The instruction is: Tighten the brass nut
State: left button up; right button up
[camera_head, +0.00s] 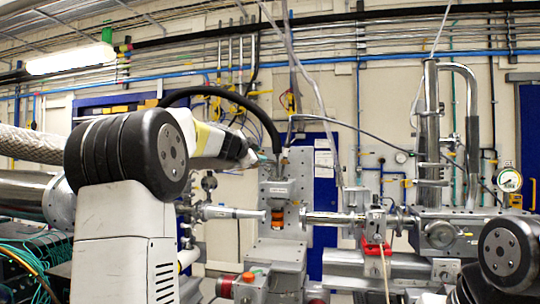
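My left arm reaches in from the left, and its gripper (262,162) is small and partly lost against the grey upright plate behind it. I cannot make out whether its fingers are open or shut. A small orange-brown part (277,215) sits below a grey block (279,190) on that plate, below and a little right of the gripper. It may be the brass nut, but it is too small to be sure. The gripper appears apart from it. My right gripper is out of view; only part of my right arm shows at the lower right.
Metal beam pipes (230,212) run in from the left and right of the upright plate. A red clamp-like part (376,248) and a large vertical steel pipe (430,130) stand to the right. A round gauge (509,180) is at far right. Teal cables (30,255) bunch at lower left.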

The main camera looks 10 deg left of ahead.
pick_arm(q)
jog(key=shift+s, duration=0.1)
jog(key=f+v, duration=0.1)
jog(key=v, duration=0.6)
jog(key=shift+s+r, duration=0.3)
jog(key=shift+r, duration=0.2)
jog(key=shift+s+a, duration=0.1)
